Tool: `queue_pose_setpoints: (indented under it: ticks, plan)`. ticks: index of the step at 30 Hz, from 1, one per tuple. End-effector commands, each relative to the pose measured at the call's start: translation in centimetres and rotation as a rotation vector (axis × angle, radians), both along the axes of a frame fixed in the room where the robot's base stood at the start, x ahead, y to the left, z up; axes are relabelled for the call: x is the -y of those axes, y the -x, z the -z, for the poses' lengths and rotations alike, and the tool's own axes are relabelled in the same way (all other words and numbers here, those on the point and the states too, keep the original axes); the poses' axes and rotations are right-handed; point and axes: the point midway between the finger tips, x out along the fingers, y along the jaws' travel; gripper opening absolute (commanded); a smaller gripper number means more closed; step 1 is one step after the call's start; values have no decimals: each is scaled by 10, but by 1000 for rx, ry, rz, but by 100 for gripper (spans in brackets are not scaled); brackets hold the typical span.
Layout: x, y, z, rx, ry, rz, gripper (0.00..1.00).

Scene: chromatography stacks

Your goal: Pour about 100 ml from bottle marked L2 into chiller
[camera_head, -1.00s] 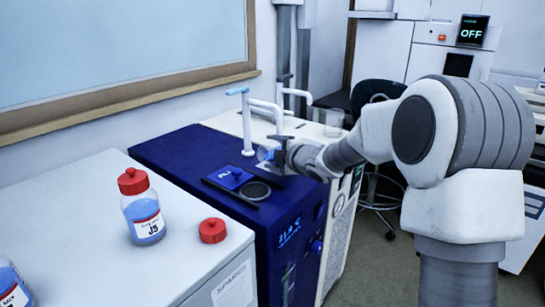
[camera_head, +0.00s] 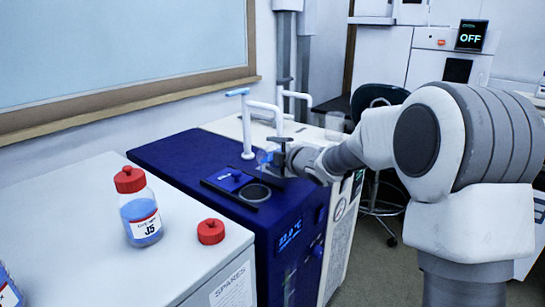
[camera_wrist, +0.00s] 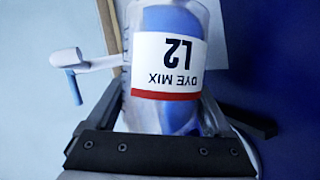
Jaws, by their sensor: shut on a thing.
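My gripper (camera_head: 279,157) is shut on the L2 bottle (camera_head: 265,158), above the back right part of the blue chiller (camera_head: 165,152). In the wrist view the L2 bottle (camera_wrist: 168,65) lies between the fingers, its label "DYE MIX L2" upside down and blue liquid inside. The bottle is small and partly hidden by the gripper in the head view, so its exact tilt and any flow are hard to tell. The chiller's round dark opening (camera_head: 254,193) is on its top, below and slightly left of the bottle.
A bottle marked J5 (camera_head: 140,208) with a red cap and a loose red cap (camera_head: 211,231) are on the white counter (camera_head: 85,225) at left. White pipes with a blue handle (camera_head: 246,125) stand behind the chiller opening. A black stool (camera_head: 378,97) is farther back.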

Motion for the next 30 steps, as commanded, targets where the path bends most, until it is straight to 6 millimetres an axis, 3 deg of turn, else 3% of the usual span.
queue_pose_setpoints:
  ticks: [30]
  plan:
    - [-1,0,-2,81,69,-1,0]
